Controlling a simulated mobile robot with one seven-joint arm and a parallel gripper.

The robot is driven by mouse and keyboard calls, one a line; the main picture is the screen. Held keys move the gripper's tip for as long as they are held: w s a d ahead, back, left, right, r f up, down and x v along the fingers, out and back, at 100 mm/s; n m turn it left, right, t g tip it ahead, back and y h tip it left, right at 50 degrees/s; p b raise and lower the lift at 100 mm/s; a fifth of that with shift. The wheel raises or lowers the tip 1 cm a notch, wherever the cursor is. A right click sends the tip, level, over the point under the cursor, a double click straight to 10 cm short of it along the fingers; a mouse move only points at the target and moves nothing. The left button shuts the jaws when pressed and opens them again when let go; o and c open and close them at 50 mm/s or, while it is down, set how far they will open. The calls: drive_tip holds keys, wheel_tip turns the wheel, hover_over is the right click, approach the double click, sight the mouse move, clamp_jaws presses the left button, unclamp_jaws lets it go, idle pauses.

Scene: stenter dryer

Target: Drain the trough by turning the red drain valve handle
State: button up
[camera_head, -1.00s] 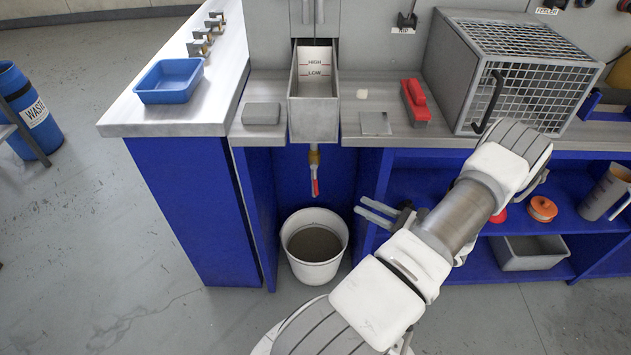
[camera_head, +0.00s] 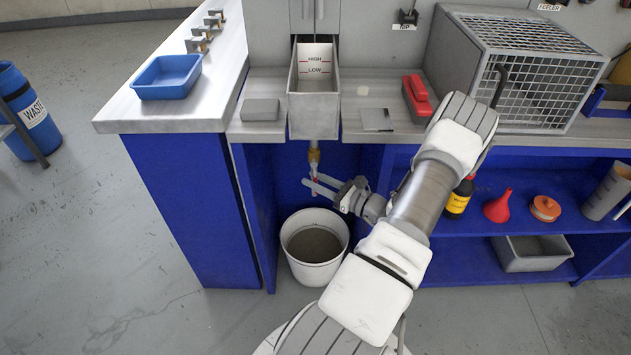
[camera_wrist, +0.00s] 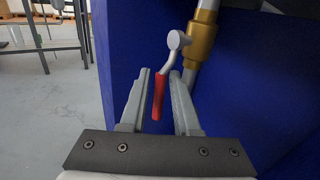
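The grey trough (camera_head: 314,100) with HIGH and LOW marks hangs at the front of the bench in the head view. Below it is a brass valve (camera_head: 314,157), which also shows in the wrist view (camera_wrist: 200,45). The red drain valve handle (camera_wrist: 158,96) hangs down from a grey lever in the wrist view. My gripper (camera_head: 318,187) is open around it, one finger on each side, with visible gaps. In the head view the fingers mostly hide the handle. A white bucket (camera_head: 343,247) with dark contents stands on the floor below the valve.
Blue cabinet walls (camera_head: 190,205) flank the valve space on the left. A wire-mesh box (camera_head: 535,85) sits on the bench above.

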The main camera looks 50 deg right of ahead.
clamp_jaws()
idle(1.4)
